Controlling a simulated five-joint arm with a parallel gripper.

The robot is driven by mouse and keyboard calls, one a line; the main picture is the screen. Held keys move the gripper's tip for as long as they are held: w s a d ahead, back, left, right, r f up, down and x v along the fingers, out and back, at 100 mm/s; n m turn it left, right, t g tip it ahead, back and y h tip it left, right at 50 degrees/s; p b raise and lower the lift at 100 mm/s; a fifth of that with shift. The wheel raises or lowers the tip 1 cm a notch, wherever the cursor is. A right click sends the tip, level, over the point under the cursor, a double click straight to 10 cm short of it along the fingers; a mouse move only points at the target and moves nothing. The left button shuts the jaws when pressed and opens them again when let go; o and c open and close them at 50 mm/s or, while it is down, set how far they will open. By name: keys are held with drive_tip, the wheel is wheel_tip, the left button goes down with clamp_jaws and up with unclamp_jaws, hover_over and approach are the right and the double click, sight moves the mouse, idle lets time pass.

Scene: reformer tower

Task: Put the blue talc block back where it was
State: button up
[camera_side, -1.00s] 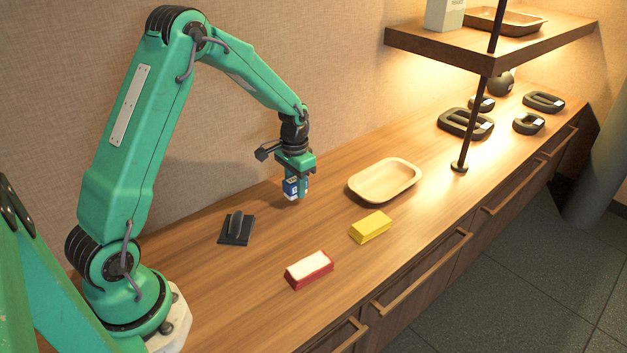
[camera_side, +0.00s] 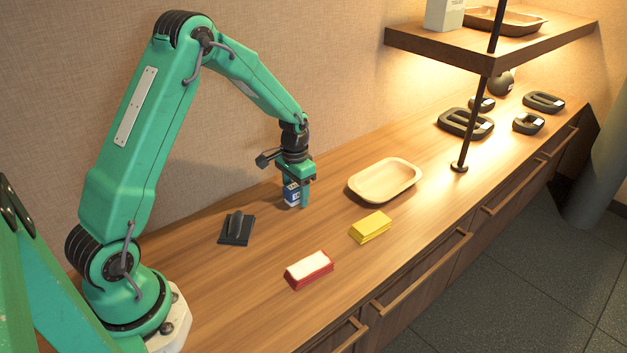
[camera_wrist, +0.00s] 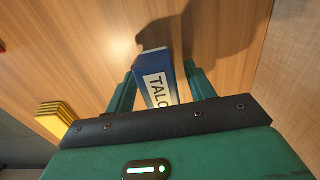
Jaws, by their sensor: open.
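The blue talc block (camera_side: 291,194) stands on the wooden counter near the wall, left of the tray. Its white label reading "TALC" shows in the wrist view, where the block (camera_wrist: 158,75) lies between my two green fingers. My gripper (camera_side: 297,196) is low over the counter, with its fingers on either side of the block. The jaws are open, with a small gap beside the block in the wrist view. The block's underside is hidden, so its exact contact with the counter is hard to see.
A beige tray (camera_side: 384,181) lies right of the block. A yellow block (camera_side: 370,228) and a red block with a white top (camera_side: 309,270) lie nearer the front edge. A black handled pad (camera_side: 237,229) lies to the left. A dark post (camera_side: 473,125) stands beyond the tray.

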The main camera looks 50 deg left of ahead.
sight(296, 185)
drive_tip(key=shift+r, duration=0.15)
wheel_tip(296, 185, up, 11)
drive_tip(key=shift+f, duration=0.1)
drive_tip(key=shift+r, duration=0.6)
idle(0.5)
drive_tip(key=s+d+r+t, duration=0.3)
drive_tip(key=s+d+r, duration=0.4)
drive_tip(key=s+r, duration=0.25)
drive_tip(key=s+d+r+t, duration=0.1)
drive_tip(key=s+d, duration=0.1)
drive_tip(key=s, duration=0.4)
drive_tip(key=s+d+r+t, duration=0.1)
drive_tip(key=s+d, duration=0.2)
drive_tip(key=s, duration=0.4)
drive_tip(key=shift+r+t, duration=0.25)
drive_tip(key=shift+t, duration=0.05)
